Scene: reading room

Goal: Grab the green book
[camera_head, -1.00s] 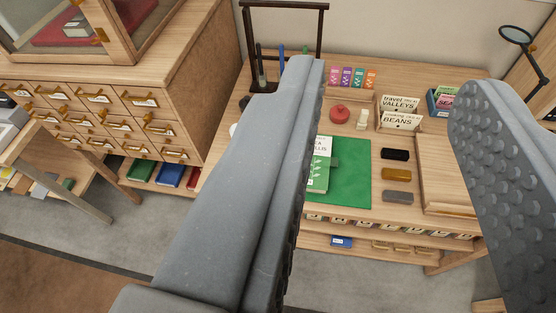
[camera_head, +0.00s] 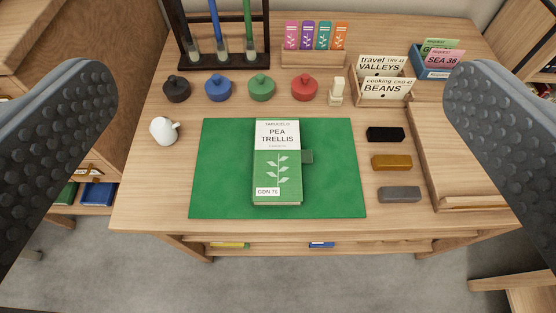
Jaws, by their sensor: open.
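The green book (camera_head: 277,163) lies flat on a green mat (camera_head: 222,171) on the wooden desk. Its cover has a white upper part reading "PEA TRELLIS", a leaf drawing and a "GDN 76" label. A small dark green tab sticks out from its right side. My gripper (camera_head: 279,110) is open and empty, with one dark studded finger at each side of the picture. The book shows between the fingers, farther off, and neither finger touches it.
Several round-knobbed pots, including a red one (camera_head: 305,88), stand behind the mat. A white jug (camera_head: 164,130) is at left. Black, ochre and grey blocks (camera_head: 399,194) lie at right, beside a wooden board (camera_head: 460,150). A card box (camera_head: 384,88) and tube rack (camera_head: 223,62) stand behind.

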